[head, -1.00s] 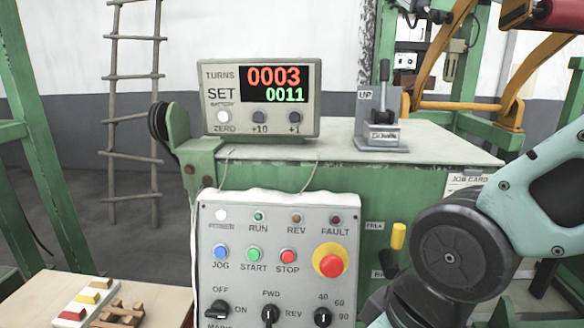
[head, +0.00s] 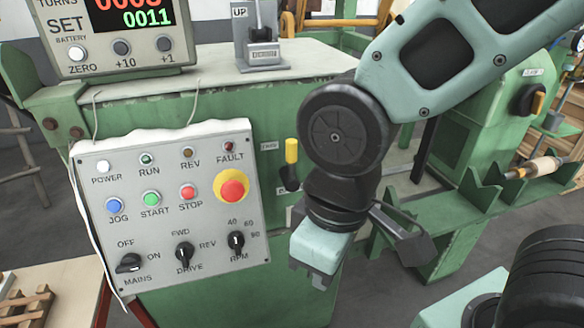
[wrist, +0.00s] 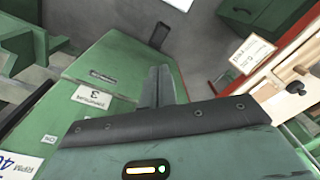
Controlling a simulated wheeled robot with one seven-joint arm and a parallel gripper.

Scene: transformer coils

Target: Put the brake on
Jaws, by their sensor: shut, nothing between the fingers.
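A lever with a yellow grip (head: 291,150) and a dark lower part stands upright on the green machine front, right of the control panel. In the wrist view my gripper (wrist: 160,85) shows as grey fingers beyond the dark-edged housing, over a green surface. I cannot make out the yellow grip in that view.
The control panel (head: 165,215) with knobs and a red emergency button (head: 232,187) is left of my gripper. A counter display (head: 118,35) and a grey lever unit marked UP (head: 262,50) stand on the bench top. Green V-shaped supports (head: 480,195) are at right.

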